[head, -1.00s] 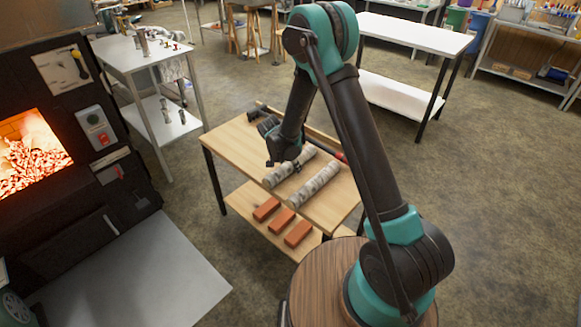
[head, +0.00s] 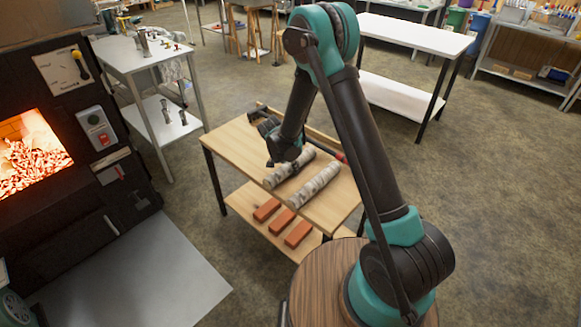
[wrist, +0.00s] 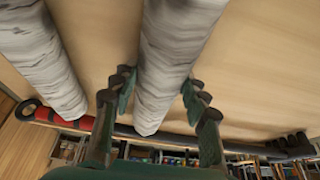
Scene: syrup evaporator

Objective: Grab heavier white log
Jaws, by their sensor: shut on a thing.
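Two pale, grey-streaked logs lie side by side on the wooden table. The left log (head: 283,175) also shows in the wrist view (wrist: 168,60). The right log (head: 315,184) appears at left in the wrist view (wrist: 38,55). My gripper (head: 283,158) is at the left log. In the wrist view my gripper (wrist: 156,92) has its fingers on both sides of that log and is shut on it. The other log is clear of the fingers. The log appears to rest on the tabletop. Which log is heavier cannot be seen.
The wooden table (head: 232,140) has three orange bricks (head: 282,221) on its lower shelf. A long dark tool with a red part (wrist: 78,121) lies past the log ends. A glowing firebox (head: 34,150) stands at left. A white table (head: 420,35) stands behind.

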